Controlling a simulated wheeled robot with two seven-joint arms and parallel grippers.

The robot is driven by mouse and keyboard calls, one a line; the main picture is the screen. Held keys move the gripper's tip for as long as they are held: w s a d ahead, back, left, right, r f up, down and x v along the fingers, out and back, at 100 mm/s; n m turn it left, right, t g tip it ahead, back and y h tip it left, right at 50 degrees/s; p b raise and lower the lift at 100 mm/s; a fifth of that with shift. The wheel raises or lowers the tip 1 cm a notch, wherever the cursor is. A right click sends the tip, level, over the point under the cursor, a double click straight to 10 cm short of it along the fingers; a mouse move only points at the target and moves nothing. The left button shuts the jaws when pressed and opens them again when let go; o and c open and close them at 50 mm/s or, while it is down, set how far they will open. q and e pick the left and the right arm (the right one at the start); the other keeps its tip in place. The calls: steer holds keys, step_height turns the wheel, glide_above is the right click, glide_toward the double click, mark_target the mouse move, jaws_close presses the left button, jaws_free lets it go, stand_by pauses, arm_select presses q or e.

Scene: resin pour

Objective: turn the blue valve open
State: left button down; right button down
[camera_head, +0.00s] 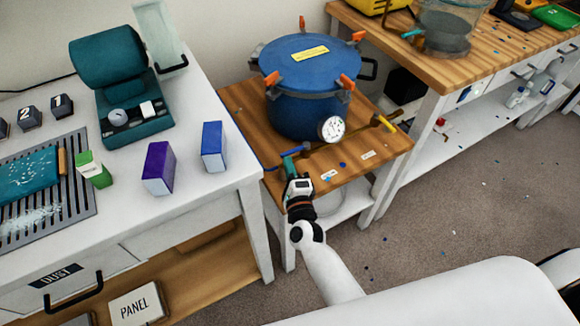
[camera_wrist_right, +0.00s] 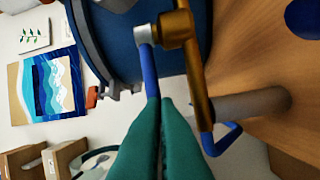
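The blue valve's lever (camera_wrist_right: 150,72) runs from a silver fitting beside the brass pipe (camera_wrist_right: 190,70) to my right fingertips in the right wrist view. The valve is on the low front-left piping of the blue pressure pot (camera_head: 300,115). My right gripper (camera_head: 290,160) reaches in from below in the head view. In the wrist view its teal fingers (camera_wrist_right: 160,102) are close together with the lever's end at their tips, and look shut on it. The fingers hide that end. My left gripper is not in view.
A dial gauge (camera_head: 332,128) and a yellow valve (camera_head: 385,122) are on the pot's front and right. The pot stands on a small wooden stand (camera_head: 345,160) with labels. A white bench (camera_head: 215,190) with purple and blue boxes is close on the left.

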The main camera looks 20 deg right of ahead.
steer(key=shift+w+a+r, duration=0.4)
steer(key=shift+a+r, duration=0.05)
stand_by(0.4)
steer(key=s+f+b, duration=0.1)
steer(key=s, duration=1.1)
steer(key=shift+s+f, duration=0.2)
steer(key=shift+s, duration=0.05)
steer(key=s+f+n+g+y+p, duration=0.1)
steer(key=s+f+n+g, duration=0.3)
steer(key=f, duration=0.5)
steer(key=s+f+n+g+y+p, duration=0.1)
steer(key=s+f+n+g, duration=0.2)
steer(key=s+f+n, duration=0.45)
steer(key=s+f+n+g+y+p, duration=0.1)
steer(key=s+f+n+g+y, duration=0.15)
steer(key=f, duration=0.85)
steer(key=s+d+f+n+g+h, duration=0.1)
steer(key=s+d+f+n+g, duration=0.3)
steer(key=s, duration=0.6)
steer(key=s+d+f+n+g+h, duration=0.2)
steer(key=s+d+f+n+g, duration=0.2)
steer(key=s, duration=0.5)
step_height(320, 180, down, 3)
steer(key=shift+s+d+n+p, duration=0.45)
steer(key=shift+d+n, duration=0.25)
steer(key=shift+d, duration=0.45)
